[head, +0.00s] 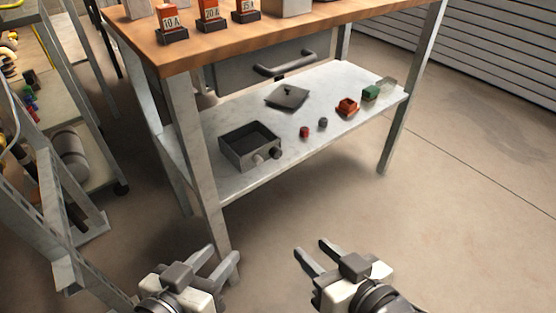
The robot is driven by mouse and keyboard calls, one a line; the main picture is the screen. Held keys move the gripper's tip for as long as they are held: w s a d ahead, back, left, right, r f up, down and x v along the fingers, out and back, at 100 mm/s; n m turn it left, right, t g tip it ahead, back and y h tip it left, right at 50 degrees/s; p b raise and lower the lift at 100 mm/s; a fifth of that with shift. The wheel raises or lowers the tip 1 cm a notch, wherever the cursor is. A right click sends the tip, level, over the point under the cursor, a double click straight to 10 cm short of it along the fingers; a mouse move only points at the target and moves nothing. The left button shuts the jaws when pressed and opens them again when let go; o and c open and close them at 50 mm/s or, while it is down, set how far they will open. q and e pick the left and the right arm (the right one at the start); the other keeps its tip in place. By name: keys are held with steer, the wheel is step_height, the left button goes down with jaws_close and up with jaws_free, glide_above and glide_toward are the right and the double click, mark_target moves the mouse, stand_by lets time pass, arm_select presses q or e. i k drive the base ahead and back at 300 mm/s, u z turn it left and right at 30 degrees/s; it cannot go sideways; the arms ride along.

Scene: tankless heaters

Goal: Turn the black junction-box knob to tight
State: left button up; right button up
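An open grey junction box (234,148) sits on the left part of the workbench's lower shelf. Two small round fittings show on its near side, a pale one (258,158) and a black knob (276,153). A separate small dark round piece (322,123) lies on the shelf beside a red one (305,132). How far the black knob is turned is too small to tell. My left gripper (221,251) is open and empty, low in front of the bench. My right gripper (311,247) is open and empty to its right. Both are apart from the box.
A grey square lid (289,97) lies behind the box. An orange-red part (347,107) and a green part (371,93) are further right on the shelf (225,187). The wooden benchtop (290,29) overhangs it. A bench leg (192,150) stands left; open floor lies right.

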mark_target(276, 152)
steer(key=u, duration=1.7)
steer(key=k, duration=0.8)
steer(key=z, duration=0.65)
steer(key=i, duration=1)
steer(key=z, duration=0.05)
